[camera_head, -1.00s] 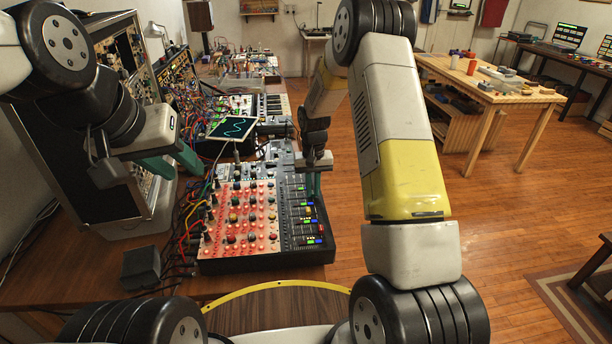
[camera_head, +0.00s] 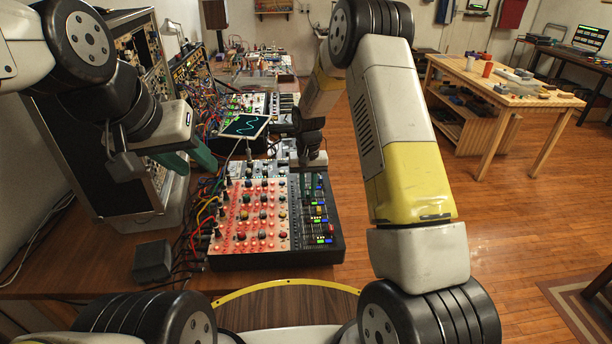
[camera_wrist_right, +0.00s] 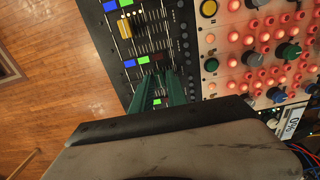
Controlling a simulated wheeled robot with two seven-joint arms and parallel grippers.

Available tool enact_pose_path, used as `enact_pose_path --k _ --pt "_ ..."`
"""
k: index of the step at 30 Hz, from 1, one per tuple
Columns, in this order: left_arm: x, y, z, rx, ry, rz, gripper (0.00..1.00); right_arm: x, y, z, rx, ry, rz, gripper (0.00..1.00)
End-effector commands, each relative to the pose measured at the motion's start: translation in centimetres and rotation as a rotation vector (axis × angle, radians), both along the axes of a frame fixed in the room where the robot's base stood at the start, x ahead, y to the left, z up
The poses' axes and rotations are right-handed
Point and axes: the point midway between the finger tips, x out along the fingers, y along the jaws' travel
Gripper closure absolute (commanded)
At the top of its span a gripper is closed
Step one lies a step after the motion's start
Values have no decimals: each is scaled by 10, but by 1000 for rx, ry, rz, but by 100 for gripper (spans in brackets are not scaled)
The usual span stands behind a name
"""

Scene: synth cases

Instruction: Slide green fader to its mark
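The dark fader strip (camera_head: 316,200) is the right part of a mixer with a red-lit knob panel. Several coloured caps sit on it. In the right wrist view, one green cap (camera_wrist_right: 143,60) is just beyond my fingertips, and another green cap (camera_wrist_right: 125,3) is at the top edge. A bit of green also shows between the fingers. I cannot tell which is the task's fader or see its mark. My right gripper (camera_wrist_right: 157,76) is over the strip, its green fingers slightly apart; contact is unclear. My left gripper (camera_head: 196,170) is open and empty, left of the mixer.
A small screen (camera_head: 244,125) and cabled synth gear stand behind the mixer. A dark box (camera_head: 153,260) and cables lie to its left. A wooden table (camera_head: 510,92) stands far right, with open floor before it.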

Motion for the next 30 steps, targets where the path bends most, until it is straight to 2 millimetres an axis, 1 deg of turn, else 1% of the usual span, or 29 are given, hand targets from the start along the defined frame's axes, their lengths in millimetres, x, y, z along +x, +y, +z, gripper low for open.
enact_pose_path --k 1,2,10,13,16,21,24,27,30 --pt "0 0 0 0 0 0 64 0 0 0 0 0 0 69" --pt "0 0 0 0 0 0 64 0 0 0 0 0 0 65" --pt "0 0 0 0 0 0 64 0 0 0 0 0 0 65" --pt "0 0 0 0 0 0 64 0 0 5 0 -1 0 65" --pt "0 0 0 0 0 0 64 1 0 19 1 -3 0 65" --pt "0 0 0 0 0 0 64 1 0 49 1 -4 0 65" --pt "0 0 0 0 0 0 64 1 0 63 0 -3 1 65" --pt "0 0 0 0 0 0 64 0 0 73 0 -1 1 65" --pt "0 0 0 0 0 0 64 0 0 77 0 -1 1 65"
